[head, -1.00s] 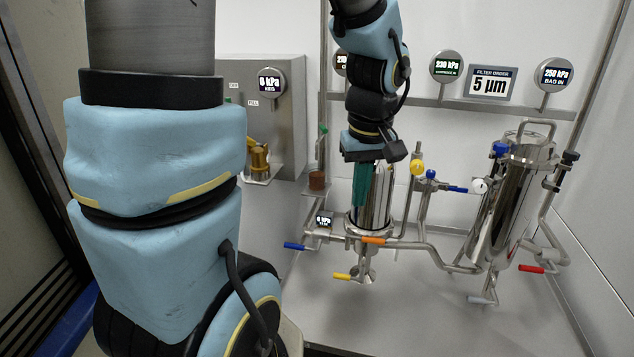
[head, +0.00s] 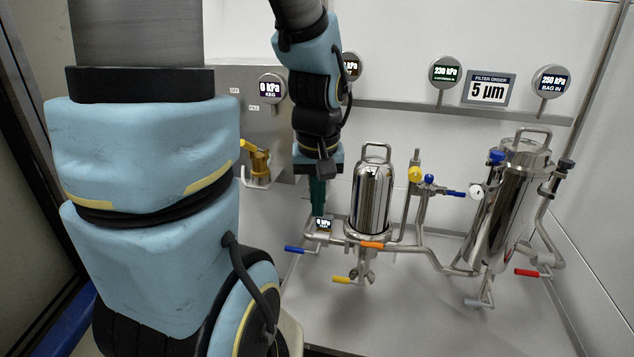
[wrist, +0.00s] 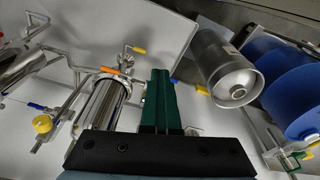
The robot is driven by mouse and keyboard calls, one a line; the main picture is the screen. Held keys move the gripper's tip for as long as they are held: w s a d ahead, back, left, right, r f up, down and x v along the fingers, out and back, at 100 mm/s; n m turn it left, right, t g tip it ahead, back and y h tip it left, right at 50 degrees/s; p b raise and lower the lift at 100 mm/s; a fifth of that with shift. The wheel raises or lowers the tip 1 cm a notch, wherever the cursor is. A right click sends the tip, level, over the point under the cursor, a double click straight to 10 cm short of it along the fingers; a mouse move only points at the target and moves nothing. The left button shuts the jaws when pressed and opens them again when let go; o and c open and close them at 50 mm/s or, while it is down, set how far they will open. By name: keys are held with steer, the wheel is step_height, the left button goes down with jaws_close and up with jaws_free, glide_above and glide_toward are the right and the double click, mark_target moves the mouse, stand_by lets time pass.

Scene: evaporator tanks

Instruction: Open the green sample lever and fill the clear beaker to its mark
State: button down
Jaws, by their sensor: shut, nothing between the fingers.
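My gripper (head: 318,207) points down, its green fingers shut and empty, just left of the upright steel filter housing (head: 371,197). In the wrist view the fingers (wrist: 159,76) lie together beside that housing (wrist: 103,104). A small green lever (wrist: 302,155) shows at the lower right of the wrist view, well apart from the fingers. In the head view my arm covers the place of the green lever. I cannot make out the clear beaker in either current view.
Blue (head: 295,249), orange (head: 371,245) and yellow (head: 341,280) levers sit low around the housing. A larger steel vessel (head: 503,205) stands at right.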

steer(key=w+a+m+b, duration=0.3)
steer(key=a+m, duration=0.1)
steer(key=a, duration=1.2)
steer(key=shift+a+h, duration=0.3)
steer(key=shift+a, duration=0.05)
stand_by(0.4)
steer(key=c, duration=1.5)
jaws_free()
steer(key=shift+c, duration=0.2)
steer(key=o, duration=0.5)
steer(key=shift+c, duration=0.2)
